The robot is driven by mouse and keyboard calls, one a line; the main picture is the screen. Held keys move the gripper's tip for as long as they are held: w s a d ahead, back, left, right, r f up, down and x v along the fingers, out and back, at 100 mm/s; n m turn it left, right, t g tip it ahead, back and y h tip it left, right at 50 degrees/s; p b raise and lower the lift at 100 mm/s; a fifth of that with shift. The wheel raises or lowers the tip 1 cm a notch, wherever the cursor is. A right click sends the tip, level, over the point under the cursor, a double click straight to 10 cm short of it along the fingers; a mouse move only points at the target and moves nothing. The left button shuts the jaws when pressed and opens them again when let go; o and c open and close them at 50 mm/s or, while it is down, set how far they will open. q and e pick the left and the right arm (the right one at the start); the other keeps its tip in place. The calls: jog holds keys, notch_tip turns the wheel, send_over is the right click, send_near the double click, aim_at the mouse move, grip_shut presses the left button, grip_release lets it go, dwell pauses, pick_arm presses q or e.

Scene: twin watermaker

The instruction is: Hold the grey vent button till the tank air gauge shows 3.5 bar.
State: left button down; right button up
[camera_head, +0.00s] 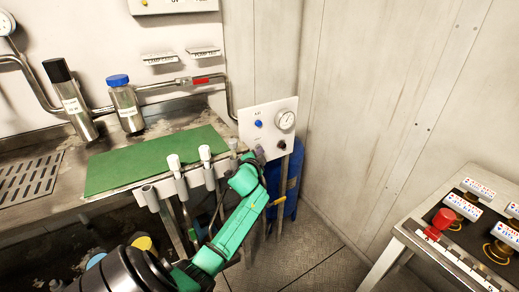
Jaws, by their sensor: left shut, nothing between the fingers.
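A small white panel (250,116) stands upright at the right end of the bench. It carries a round air gauge (286,120), whose needle is too small to read. A blue button (259,124) and a dark knob (283,145) are also on the panel. My left gripper (259,153) is shut and empty, its tips at the panel's lower left edge. The grey vent button cannot be made out; the gripper tips may cover it. I cannot tell whether the tips touch or press anything. My right gripper is not in view.
A blue tank (294,180) stands behind the panel. A green mat (150,160), a black-capped bottle (72,100) and a blue-capped bottle (126,105) are on the bench. White-topped handles (206,155) stand at its front edge. A table with a red button (443,219) is at right.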

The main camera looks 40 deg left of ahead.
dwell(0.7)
pick_arm(q)
jog(key=shift+s+d, duration=0.25)
jog(key=shift+d, duration=0.55)
jog(key=shift+d, duration=0.1)
jog(key=shift+s+d+p, duration=0.1)
jog(key=shift+s+d, duration=0.15)
jog(key=shift+d, duration=0.5)
jog(key=shift+s+d+p, duration=0.1)
jog(key=shift+s+d, duration=0.15)
jog(key=shift+d, duration=0.55)
jog(key=shift+s+d+p, duration=0.1)
jog(key=shift+s+d, duration=0.15)
jog(key=shift+d, duration=0.5)
